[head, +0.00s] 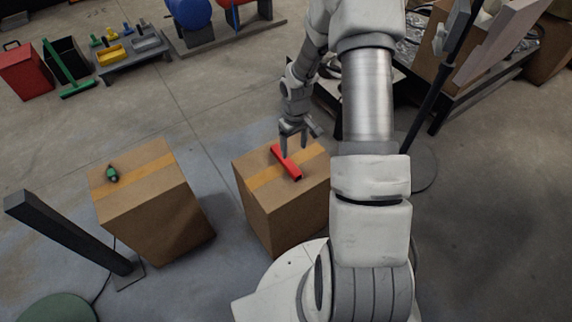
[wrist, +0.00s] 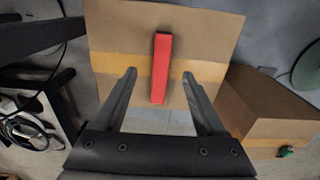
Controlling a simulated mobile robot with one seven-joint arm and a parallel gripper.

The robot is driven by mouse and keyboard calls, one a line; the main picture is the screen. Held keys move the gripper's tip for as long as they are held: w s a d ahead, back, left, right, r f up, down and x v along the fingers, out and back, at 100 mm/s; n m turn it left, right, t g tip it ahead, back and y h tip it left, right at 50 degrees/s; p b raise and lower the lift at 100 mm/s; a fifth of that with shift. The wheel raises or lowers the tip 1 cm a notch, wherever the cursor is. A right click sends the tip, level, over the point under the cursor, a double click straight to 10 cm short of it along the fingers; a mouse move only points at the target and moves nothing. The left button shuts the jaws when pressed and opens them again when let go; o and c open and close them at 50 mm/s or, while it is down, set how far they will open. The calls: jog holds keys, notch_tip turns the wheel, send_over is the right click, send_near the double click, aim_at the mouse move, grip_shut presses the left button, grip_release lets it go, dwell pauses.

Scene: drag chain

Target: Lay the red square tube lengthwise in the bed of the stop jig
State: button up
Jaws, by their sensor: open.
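The red square tube (head: 292,170) lies on top of a cardboard box (head: 285,222) with a tape strip across it. My gripper (head: 295,148) is above that box, close to the tube. In the wrist view the tube (wrist: 162,58) runs away from me, with its near end between the two open fingers (wrist: 158,75). There is a gap on each side of it, and the gripper holds nothing. I cannot pick out the stop jig with certainty in either view.
A second cardboard box (head: 152,208) with a small green object (head: 112,174) stands to the left. A dark post (head: 70,235) leans farther left in the picture. A low bench (head: 130,54) with yellow parts is at the back left. A cluttered bench (head: 480,95) stands at right.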

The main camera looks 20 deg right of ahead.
jog(key=b, duration=0.1)
send_over(292, 166)
jog(key=f, duration=0.4)
jog(key=shift+s+d+f, duration=0.1)
jog(key=shift+s+f, duration=0.1)
jog(key=shift+f, duration=0.05)
jog(key=f+b, duration=0.1)
jog(key=f, duration=0.1)
jog(key=f+b, duration=0.1)
jog(key=f, duration=0.2)
jog(key=shift+w+a+f, duration=0.1)
jog(key=shift+w+a, duration=0.05)
jog(key=shift+a, duration=0.05)
grip_shut()
